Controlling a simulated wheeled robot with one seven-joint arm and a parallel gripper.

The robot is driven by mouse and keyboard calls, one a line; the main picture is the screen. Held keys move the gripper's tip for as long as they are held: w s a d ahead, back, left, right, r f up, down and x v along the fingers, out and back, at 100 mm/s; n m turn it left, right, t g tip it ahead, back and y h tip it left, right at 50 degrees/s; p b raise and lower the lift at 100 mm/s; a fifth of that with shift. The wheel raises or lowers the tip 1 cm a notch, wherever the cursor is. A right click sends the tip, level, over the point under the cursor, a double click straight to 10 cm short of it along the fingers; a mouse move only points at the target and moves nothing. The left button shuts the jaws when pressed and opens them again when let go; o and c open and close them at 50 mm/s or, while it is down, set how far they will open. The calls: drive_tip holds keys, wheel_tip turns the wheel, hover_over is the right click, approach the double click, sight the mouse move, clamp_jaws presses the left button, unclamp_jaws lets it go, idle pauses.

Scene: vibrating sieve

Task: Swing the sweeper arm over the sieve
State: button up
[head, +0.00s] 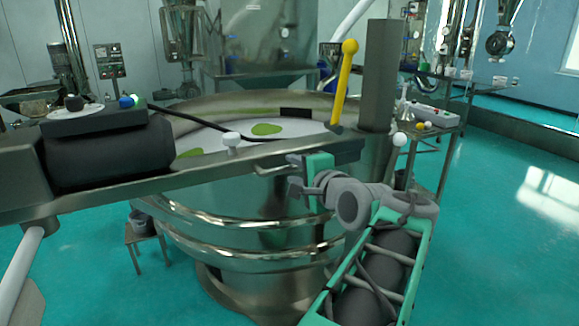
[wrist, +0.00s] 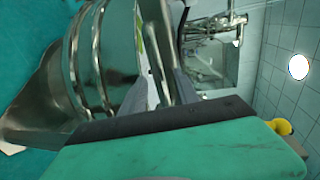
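The sieve (head: 265,211) is a wide round steel drum. Its pale screen (head: 208,139) bears green patches. A thin black curved arm (head: 190,119) reaches over the screen; a dark block (head: 296,112) lies near its far rim. I cannot tell for sure which part is the sweeper arm. A bent metal handle (head: 275,169) sticks out at the near side, below a grey beam. My gripper (head: 297,183) is beside this handle, at the drum's front right.
A yellow lever (head: 343,85) stands beside a grey post (head: 377,75) at the right. A dark cylinder (head: 110,158) sits on the beam's left part. A side table (head: 439,128) holds small items behind my arm. Open teal floor lies at the right.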

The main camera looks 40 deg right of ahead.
drive_tip(key=shift+x, duration=1.45)
drive_tip(key=shift+c, duration=0.6)
clamp_jaws()
